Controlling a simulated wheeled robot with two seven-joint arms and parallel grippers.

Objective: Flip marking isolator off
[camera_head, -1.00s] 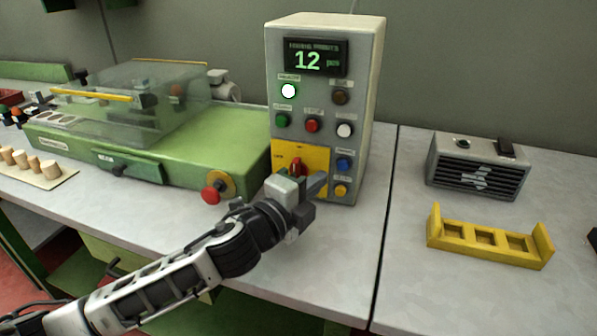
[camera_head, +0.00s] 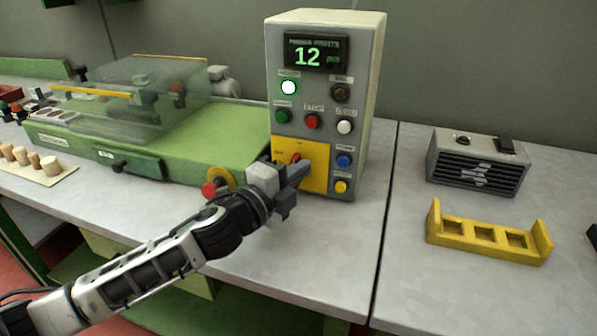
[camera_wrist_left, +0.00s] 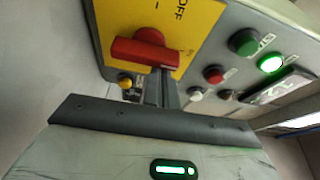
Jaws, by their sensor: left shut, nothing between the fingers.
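The marking isolator is a red handle (camera_head: 295,158) on a yellow plate (camera_head: 318,170) at the lower left of the grey control box's front. In the left wrist view the red handle (camera_wrist_left: 142,52) lies crosswise in the picture, with "OFF" printed on the yellow plate (camera_wrist_left: 190,22) above it. My left gripper (camera_head: 302,173) is shut and empty in front of the plate, partly covering it. In the left wrist view the fingertips (camera_wrist_left: 164,88) are close to the handle's edge; I cannot tell whether they touch. My right gripper is not in view.
The grey control box (camera_head: 373,90) shows "12", a lit green lamp (camera_head: 289,87) and several push buttons. A red mushroom knob (camera_head: 209,189) on the green machine (camera_head: 225,140) is close left of my wrist. A yellow holder (camera_head: 487,236) and a vented grey box (camera_head: 476,165) are right.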

